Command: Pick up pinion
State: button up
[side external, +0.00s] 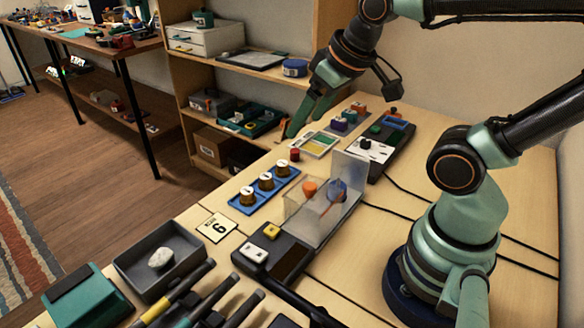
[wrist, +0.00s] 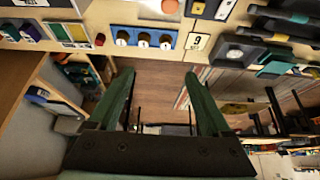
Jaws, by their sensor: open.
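No part is clearly recognisable as the pinion in either view. Small candidates are three brown knobs with pale tops in a blue holder (side external: 241,206), also seen in the wrist view (wrist: 110,45). A small red cylinder (side external: 295,154) stands behind the holder and shows in the wrist view (wrist: 99,39). A whitish lump (side external: 161,258) lies in a grey tray. My gripper (side external: 298,124) is above the bench's far left edge, behind the blue holder. In the wrist view its green fingers (wrist: 161,73) are apart with nothing between them.
A clear-walled box (side external: 345,175) with an orange piece stands mid-bench. A number card (side external: 217,226), the grey tray (side external: 185,275) and a dark two-button box (side external: 290,262) are nearer. A wooden shelf (side external: 176,100) stands behind my gripper. Cables cross the bench's right side.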

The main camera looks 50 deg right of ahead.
jog(key=m+g, duration=0.6)
jog(key=m, duration=1.2)
send_over(247, 191)
notch_tip(247, 191, down, 11)
notch_tip(247, 191, down, 12)
jog(key=shift+c, duration=0.3)
grip_shut()
